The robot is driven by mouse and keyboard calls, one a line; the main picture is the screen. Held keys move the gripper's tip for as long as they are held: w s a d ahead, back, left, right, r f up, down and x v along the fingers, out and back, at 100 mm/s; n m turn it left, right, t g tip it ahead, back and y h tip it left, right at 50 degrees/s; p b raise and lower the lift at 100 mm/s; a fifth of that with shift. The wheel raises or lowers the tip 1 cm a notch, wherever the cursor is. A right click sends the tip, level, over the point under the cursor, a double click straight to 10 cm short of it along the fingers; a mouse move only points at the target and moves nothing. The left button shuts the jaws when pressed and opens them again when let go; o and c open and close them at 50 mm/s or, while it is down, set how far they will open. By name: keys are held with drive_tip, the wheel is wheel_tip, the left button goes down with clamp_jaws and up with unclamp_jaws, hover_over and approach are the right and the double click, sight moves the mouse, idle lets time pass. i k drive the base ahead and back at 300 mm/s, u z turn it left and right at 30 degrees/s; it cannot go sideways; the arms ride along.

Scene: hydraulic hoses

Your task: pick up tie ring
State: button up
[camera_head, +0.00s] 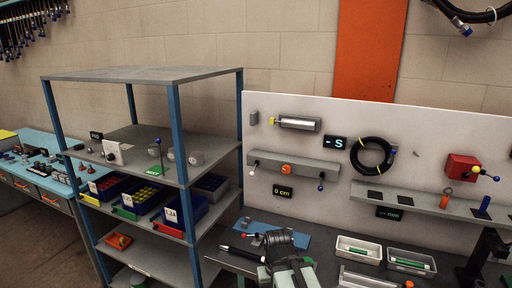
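I cannot pick out the tie ring with certainty. A small orange-red loop-shaped piece (446,197) stands on the grey ledge at the right of the white panel, and it may be the ring. A dark, jointed mechanism with pale grey-green parts, seemingly my arm, rises at the bottom middle over the bench. My gripper (272,242) seems to be at its upper end, well left of and below the orange-red piece. Its fingers are too small and dark to show whether they are open or shut.
A shelf rack (150,74) with coloured bins stands at left, close to my arm. The white panel (335,210) holds a coiled black hose (371,157), a red block (460,168) and signs. White trays (358,249) lie on the bench at right.

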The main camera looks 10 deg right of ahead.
sight(445, 199)
drive_tip(key=u, duration=2.9)
drive_tip(key=k, duration=1.7)
drive_tip(key=z, duration=0.25)
